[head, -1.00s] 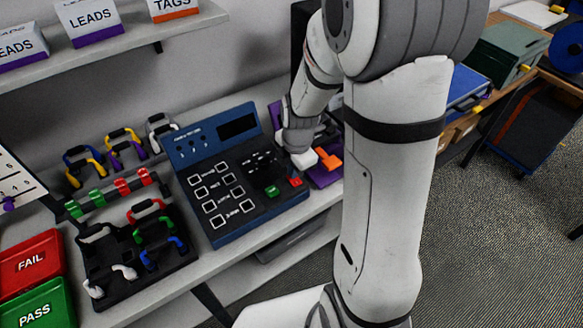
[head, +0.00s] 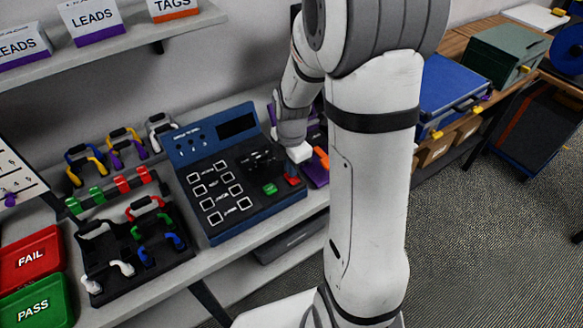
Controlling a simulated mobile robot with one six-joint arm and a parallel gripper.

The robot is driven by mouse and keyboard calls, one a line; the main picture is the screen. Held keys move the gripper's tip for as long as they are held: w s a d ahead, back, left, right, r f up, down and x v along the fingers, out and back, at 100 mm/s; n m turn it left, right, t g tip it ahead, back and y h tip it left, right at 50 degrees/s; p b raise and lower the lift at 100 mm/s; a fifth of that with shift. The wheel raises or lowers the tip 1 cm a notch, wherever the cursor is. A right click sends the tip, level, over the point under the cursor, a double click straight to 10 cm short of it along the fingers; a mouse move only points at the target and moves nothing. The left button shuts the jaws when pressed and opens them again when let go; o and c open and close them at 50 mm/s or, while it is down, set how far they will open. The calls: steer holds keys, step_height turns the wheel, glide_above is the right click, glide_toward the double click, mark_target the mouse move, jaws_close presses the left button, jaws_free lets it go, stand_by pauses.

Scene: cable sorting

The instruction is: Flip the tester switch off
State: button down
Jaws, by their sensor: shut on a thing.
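The tester (head: 214,172) is a dark blue sloped box with a display at its top (head: 237,126), several white-framed keys, a green button (head: 270,188) and a red button (head: 292,181). My gripper (head: 262,162) is at the right half of its panel, under the display and above the green button. Its dark jaws are hard to tell from the dark panel. They are shut on a small part there, which I take to be the tester switch. The switch itself is hidden by the jaws, so its position cannot be seen.
Left of the tester stand a black rack (head: 100,285) with coloured leads, several more leads behind it, and red FAIL (head: 30,258) and green PASS (head: 36,306) bins. A purple and orange item (head: 318,170) lies close on the right. A shelf (head: 120,52) overhangs the upper left.

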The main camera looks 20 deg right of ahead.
steer(key=shift+s+a+f, duration=0.2)
steer(key=shift+s+f, duration=0.4)
steer(key=shift+f, duration=0.1)
steer(key=shift+s+d, duration=0.1)
steer(key=shift+s, duration=0.3)
steer(key=shift+r, duration=0.3)
step_height(320, 180, up, 15)
steer(key=w+p, duration=0.1)
steer(key=p, duration=0.1)
steer(key=shift+w+d, duration=0.15)
